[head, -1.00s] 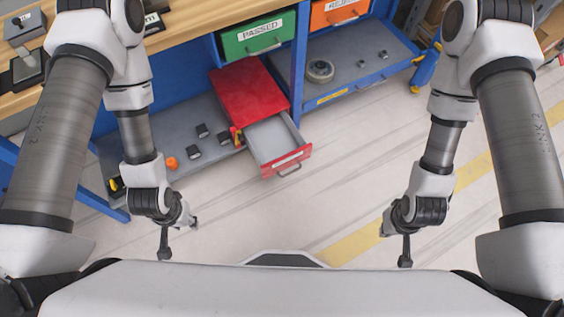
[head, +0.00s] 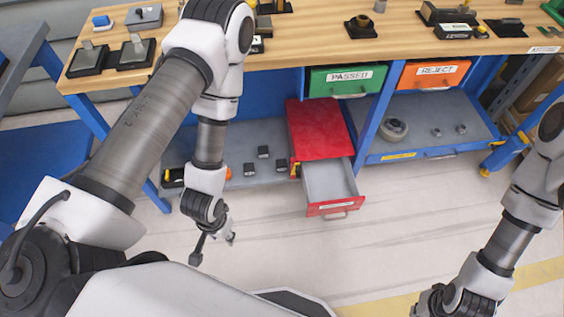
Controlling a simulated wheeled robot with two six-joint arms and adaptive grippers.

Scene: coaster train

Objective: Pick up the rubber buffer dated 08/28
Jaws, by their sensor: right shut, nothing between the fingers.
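Several small dark blocks, one of them at the front (head: 249,170), stand on the grey lower shelf left of the red drawer unit. I cannot read a date on any of them, or tell whether they are rubber buffers. My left gripper (head: 231,239) hangs over the floor in front of that shelf, apart from the blocks; its fingers are too small to judge. My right gripper (head: 419,304) is at the bottom edge on the right, partly cut off, shut and empty, over the floor far from the shelf.
The red unit's drawer (head: 330,182) is pulled open and looks empty. A green PASSED bin (head: 347,79) and an orange REJECT bin (head: 436,73) hang under the wooden bench (head: 300,48). The floor in front is clear.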

